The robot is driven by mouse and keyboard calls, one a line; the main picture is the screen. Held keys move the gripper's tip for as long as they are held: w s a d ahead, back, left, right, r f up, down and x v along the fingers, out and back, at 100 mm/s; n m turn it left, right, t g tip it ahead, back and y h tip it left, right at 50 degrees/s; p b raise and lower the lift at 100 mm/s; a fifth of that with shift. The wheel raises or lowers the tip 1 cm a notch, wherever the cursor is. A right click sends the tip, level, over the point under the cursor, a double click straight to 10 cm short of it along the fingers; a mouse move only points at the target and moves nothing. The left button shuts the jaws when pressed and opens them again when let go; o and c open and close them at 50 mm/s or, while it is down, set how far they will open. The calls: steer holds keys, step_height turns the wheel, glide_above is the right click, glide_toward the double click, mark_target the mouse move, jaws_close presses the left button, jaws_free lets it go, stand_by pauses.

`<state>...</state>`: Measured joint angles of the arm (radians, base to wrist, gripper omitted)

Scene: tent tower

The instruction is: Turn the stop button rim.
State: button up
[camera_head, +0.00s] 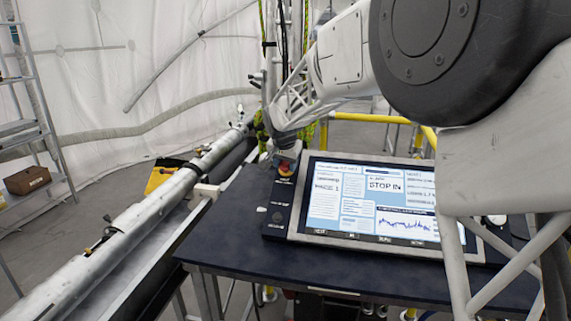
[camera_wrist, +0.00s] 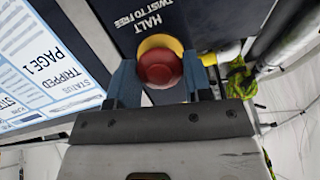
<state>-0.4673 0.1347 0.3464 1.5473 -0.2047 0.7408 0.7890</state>
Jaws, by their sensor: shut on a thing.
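The red stop button (camera_wrist: 160,67) with its yellow surround (camera_wrist: 158,43) sits on a dark panel marked "HALT TWIST TO FREE" in the wrist view. My gripper (camera_wrist: 160,78) is shut on the red rim, with one blue-grey finger on each side of it. In the head view the button (camera_head: 285,169) is a small red and yellow spot at the upper left of the console, right below my gripper (camera_head: 287,157). The finger contact is too small to make out there.
The console screen (camera_head: 370,200) stands on a dark table (camera_head: 240,225) and reads "STOP IN"; the wrist view shows "STATUS TRIPPED". A long metal pipe (camera_head: 140,215) runs along the left. Yellow rails (camera_head: 370,117) stand behind. The table's left part is mostly clear.

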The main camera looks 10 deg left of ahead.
steer(key=shift+m+t+y, duration=0.3)
steer(key=shift+m+y, duration=0.3)
steer(key=shift+m, duration=2.4)
steer(key=o, duration=0.9)
steer(key=shift+o, duration=0.2)
steer(key=shift+d, duration=0.1)
steer(key=v, duration=0.7)
steer(key=shift+s+r, duration=0.2)
steer(key=shift+r, duration=0.1)
